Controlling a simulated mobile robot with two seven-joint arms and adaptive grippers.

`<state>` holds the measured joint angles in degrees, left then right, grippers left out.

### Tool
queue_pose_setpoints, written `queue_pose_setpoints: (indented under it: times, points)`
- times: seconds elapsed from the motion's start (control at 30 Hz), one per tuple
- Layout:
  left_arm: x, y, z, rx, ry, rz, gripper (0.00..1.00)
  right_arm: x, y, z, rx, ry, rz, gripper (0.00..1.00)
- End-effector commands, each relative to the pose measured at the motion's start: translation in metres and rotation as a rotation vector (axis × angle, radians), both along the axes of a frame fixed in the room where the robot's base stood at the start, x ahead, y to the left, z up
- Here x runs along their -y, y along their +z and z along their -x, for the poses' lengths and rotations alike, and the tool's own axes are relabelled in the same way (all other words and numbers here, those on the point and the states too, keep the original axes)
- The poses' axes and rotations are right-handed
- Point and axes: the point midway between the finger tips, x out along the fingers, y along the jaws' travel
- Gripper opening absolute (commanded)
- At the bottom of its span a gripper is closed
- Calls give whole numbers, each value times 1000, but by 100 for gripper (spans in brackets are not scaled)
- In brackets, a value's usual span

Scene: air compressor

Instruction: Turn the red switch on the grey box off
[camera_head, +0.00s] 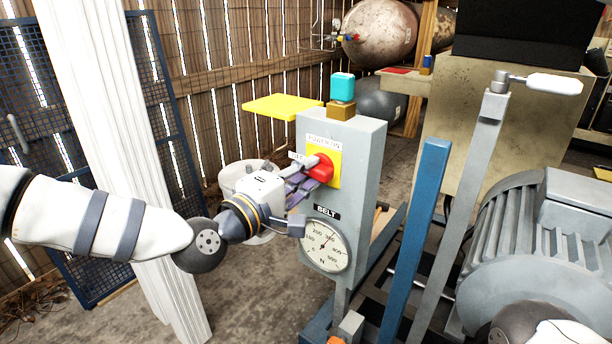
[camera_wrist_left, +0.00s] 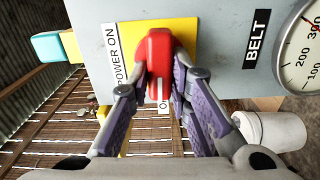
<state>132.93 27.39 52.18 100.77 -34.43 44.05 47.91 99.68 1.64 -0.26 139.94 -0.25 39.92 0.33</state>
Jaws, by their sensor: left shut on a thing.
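The grey box (camera_head: 363,160) stands upright in the middle of the head view. The red switch (camera_head: 320,167) sits on a yellow plate (camera_head: 335,166) on its front, under a "POWER ON" label. My left gripper (camera_head: 312,172) reaches in from the left and is at the switch. In the left wrist view the red switch (camera_wrist_left: 159,62) lies between the two fingers of my left gripper (camera_wrist_left: 158,80), which are shut on it. Part of an "O" label shows beside the switch. My right gripper cannot be made out; only a piece of my arm shows at the lower right.
A cyan block (camera_head: 342,87) tops the box. A blue post (camera_head: 415,240), a lever with white handle (camera_head: 553,84) and a grey motor (camera_head: 520,250) stand to the right. A white bucket (camera_head: 245,180) is behind my gripper.

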Motion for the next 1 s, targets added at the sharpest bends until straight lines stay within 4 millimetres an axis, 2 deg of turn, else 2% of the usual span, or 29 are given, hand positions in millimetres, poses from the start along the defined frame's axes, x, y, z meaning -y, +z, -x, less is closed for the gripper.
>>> queue_pose_setpoints:
  times: [0.73,0.77,0.8,0.83,1.0]
  points:
    - [2,-2,2,-49,-6,58,0,0,-3,2,-5,0,0,40]
    - [2,-2,2,-49,-6,58,25,0,-3,2,-5,0,0,40]
    - [2,-2,2,-49,-6,58,34,0,-3,2,-6,0,0,40]
    - [2,-2,2,-47,-5,58,38,0,-3,2,-6,0,0,40]
    - [1,-1,1,-46,-3,58,38,0,-3,2,-6,0,0,40]
